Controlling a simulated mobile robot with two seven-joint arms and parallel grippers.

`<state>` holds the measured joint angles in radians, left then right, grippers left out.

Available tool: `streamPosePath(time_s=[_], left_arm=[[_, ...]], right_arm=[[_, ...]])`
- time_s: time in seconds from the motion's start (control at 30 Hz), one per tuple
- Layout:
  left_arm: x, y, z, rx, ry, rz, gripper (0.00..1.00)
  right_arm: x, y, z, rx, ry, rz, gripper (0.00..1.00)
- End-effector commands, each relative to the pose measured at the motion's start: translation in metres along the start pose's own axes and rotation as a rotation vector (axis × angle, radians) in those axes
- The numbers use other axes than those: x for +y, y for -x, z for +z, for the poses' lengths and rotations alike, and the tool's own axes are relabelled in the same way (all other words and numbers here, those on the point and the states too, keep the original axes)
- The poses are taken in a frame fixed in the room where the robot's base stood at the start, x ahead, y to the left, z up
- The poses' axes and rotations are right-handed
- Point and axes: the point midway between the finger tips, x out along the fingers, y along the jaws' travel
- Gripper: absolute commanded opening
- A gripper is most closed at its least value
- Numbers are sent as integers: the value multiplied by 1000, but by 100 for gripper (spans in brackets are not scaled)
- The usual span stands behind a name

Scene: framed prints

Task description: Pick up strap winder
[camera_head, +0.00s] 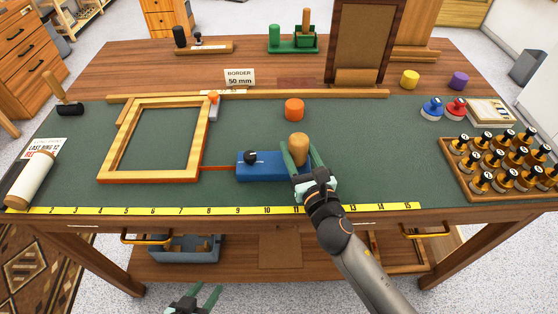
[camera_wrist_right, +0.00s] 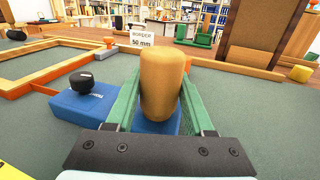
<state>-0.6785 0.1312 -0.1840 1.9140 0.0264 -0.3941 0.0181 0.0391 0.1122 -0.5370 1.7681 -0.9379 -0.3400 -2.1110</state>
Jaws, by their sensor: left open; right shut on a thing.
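The strap winder is a blue block (camera_head: 262,167) with a black knob (camera_head: 251,157) and an upright wooden handle (camera_head: 299,148). It sits on the green mat, and an orange strap (camera_head: 217,168) runs from its left side to the wooden frame (camera_head: 157,140). My right gripper (camera_head: 302,157) is shut on the wooden handle, with a green finger on each side. In the right wrist view the handle (camera_wrist_right: 162,85) stands between the fingers, above the blue body (camera_wrist_right: 90,113). My left gripper (camera_head: 195,297) is open and empty, low in front of the table.
An orange cylinder (camera_head: 294,109) stands behind the winder. A yellow ruler (camera_head: 215,210) lies along the front edge. A rack of several black-topped bottles (camera_head: 505,160) is at the right, and a paper roll (camera_head: 36,178) at the left. Clear mat lies right of the winder.

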Motion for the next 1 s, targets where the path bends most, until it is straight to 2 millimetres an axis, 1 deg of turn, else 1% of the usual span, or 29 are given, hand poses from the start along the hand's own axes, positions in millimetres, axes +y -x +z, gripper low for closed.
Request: streamPosePath(time_s=[0.03, 0.07, 0.1, 0.73, 0.87, 1.0], left_arm=[[0, 0, 0, 0, 0, 0, 50], [0, 0, 0, 0, 0, 0, 50], [0, 0, 0, -1, 0, 0, 50], [0, 2, -1, -1, 0, 0, 50], [0, 5, -4, -1, 0, 0, 50], [1, 11, -11, -1, 0, 0, 50]], right_arm=[[0, 0, 0, 0, 0, 0, 4], [0, 0, 0, 0, 0, 0, 0], [0, 0, 0, 0, 0, 0, 0], [-1, -1, 4, -5, -1, 1, 0], [-4, -2, 8, -5, -1, 1, 0], [-10, -5, 16, -5, 1, 1, 0]])
